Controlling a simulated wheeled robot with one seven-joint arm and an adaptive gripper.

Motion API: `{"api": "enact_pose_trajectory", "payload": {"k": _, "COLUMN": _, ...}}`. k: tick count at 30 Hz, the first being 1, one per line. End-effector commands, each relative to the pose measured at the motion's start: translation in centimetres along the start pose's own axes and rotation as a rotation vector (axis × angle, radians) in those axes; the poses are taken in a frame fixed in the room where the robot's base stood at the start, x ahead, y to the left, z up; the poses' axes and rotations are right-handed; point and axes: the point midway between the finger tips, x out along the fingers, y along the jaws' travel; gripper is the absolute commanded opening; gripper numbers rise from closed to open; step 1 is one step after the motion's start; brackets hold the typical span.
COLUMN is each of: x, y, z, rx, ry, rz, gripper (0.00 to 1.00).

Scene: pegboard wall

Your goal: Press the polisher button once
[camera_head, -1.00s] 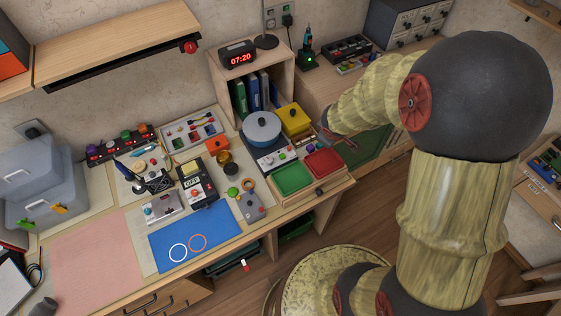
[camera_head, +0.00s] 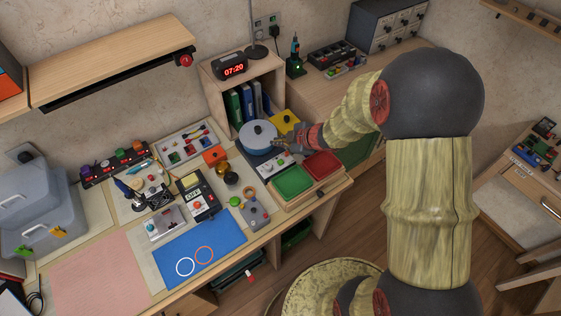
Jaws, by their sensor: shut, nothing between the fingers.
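A blue round-topped machine (camera_head: 257,134) with a dark knob stands at the back of the bench, left of my gripper. Its pale front panel (camera_head: 272,165) carries small controls; I take it to be the polisher, but no label is readable. Which control is its button is too small to tell. My gripper (camera_head: 281,144) is shut and empty, pointing left, at the right side of the blue machine and over the yellow box's near side. I cannot tell whether it touches anything. It partly hides the yellow box (camera_head: 285,120) and the area right of the panel.
A green tray (camera_head: 293,182) and a red tray (camera_head: 322,165) lie in front of my gripper. A grey device (camera_head: 256,213), black meter (camera_head: 197,196) and brass-coloured pot (camera_head: 230,176) stand to the left. A shelf (camera_head: 238,88) with binders and a clock rises behind. The blue mat (camera_head: 215,235) is mostly clear.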

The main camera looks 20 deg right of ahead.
Motion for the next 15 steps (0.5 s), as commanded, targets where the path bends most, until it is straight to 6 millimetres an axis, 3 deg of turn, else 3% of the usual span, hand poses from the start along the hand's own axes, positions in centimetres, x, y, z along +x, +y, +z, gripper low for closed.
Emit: {"api": "enact_pose_trajectory", "payload": {"k": 15, "x": 2.5, "y": -1.8, "z": 1.8, "rx": 0.0, "ry": -0.001, "rz": 0.001, "gripper": 0.0}}
